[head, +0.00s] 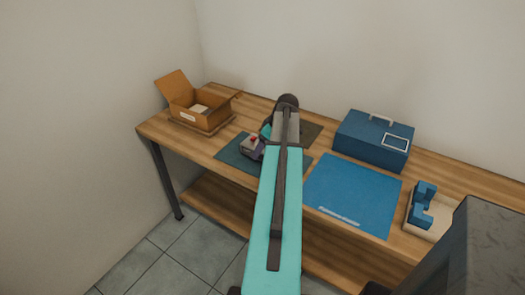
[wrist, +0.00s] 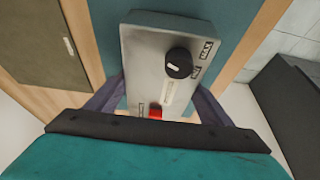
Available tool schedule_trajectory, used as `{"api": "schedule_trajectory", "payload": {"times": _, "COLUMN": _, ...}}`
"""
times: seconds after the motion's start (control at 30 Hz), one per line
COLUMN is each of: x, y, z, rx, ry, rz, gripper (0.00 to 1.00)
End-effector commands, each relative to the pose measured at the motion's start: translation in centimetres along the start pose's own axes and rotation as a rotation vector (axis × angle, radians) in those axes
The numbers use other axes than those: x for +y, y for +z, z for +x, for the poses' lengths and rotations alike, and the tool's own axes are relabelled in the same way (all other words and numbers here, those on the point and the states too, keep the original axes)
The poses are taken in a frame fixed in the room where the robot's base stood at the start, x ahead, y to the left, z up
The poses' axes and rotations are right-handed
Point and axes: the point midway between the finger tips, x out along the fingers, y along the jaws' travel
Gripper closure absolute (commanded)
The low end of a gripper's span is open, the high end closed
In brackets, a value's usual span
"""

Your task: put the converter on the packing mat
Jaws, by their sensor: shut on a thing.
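The converter (wrist: 145,60) is a grey box with a black knob, MIN and MAX marks and a red switch. My gripper (wrist: 158,103) is shut on it, with purple fingers along its two sides. In the head view the converter (head: 250,147) shows beside my arm, over a dark teal mat (head: 232,153); I cannot tell whether it touches the mat. A larger bright blue mat (head: 352,190) lies to the right, bare, with an unreadable pale strip at its front edge. I cannot read which mat is the packing mat.
An open cardboard box (head: 193,112) stands at the left of the wooden table. A dark olive mat (head: 311,134) lies behind my arm. A blue case (head: 373,138) stands behind the blue mat, and a blue holder on a light base (head: 424,208) stands to its right.

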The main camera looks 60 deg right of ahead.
Motion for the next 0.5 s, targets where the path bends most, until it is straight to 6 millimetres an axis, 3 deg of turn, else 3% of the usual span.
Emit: {"api": "schedule_trajectory", "payload": {"times": 0.5, "x": 0.0, "y": 0.5, "z": 1.4, "rx": 0.002, "ry": 0.001, "rz": -0.001, "gripper": 0.80}}
